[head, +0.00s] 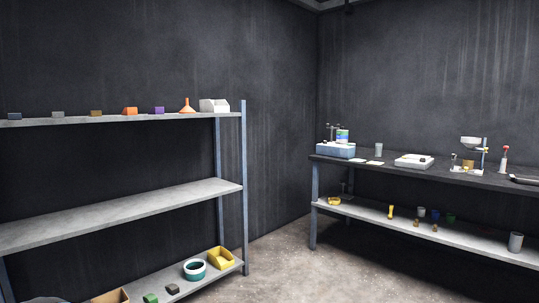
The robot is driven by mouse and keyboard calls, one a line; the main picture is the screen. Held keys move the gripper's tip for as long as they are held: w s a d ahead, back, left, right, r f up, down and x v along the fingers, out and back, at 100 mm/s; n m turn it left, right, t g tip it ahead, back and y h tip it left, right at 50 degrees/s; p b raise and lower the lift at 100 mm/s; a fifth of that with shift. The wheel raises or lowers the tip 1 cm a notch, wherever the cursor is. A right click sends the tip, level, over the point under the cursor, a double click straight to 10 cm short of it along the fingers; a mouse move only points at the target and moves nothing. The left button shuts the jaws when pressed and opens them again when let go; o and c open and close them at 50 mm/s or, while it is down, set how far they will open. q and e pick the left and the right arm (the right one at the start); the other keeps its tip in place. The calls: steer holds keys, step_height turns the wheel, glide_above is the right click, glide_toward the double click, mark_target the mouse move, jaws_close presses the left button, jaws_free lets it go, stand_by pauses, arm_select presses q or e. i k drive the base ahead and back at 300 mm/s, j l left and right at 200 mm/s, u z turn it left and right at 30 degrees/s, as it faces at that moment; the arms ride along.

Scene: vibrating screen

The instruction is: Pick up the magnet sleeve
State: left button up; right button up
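I cannot tell for certain which object is the magnet sleeve, as the small items are far off. A slim upright item with a red top (504,158) stands on the dark workbench (335,158) at the right. A yellow upright piece (391,211) stands on the bench's lower shelf (370,211). Neither of my grippers is in view.
A grey shelf rack (244,190) at the left holds several small blocks, an orange funnel (187,106) and a white bin (214,106) on top. Its bottom shelf holds a yellow bin (221,259) and a teal-and-white round container (194,269). Bare floor (285,262) lies between rack and bench.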

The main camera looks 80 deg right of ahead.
mark_target(503, 163)
steer(key=z, duration=4.1)
steer(key=i+l+z, duration=0.1)
steer(key=i+z, duration=0.15)
steer(key=i, duration=2.1)
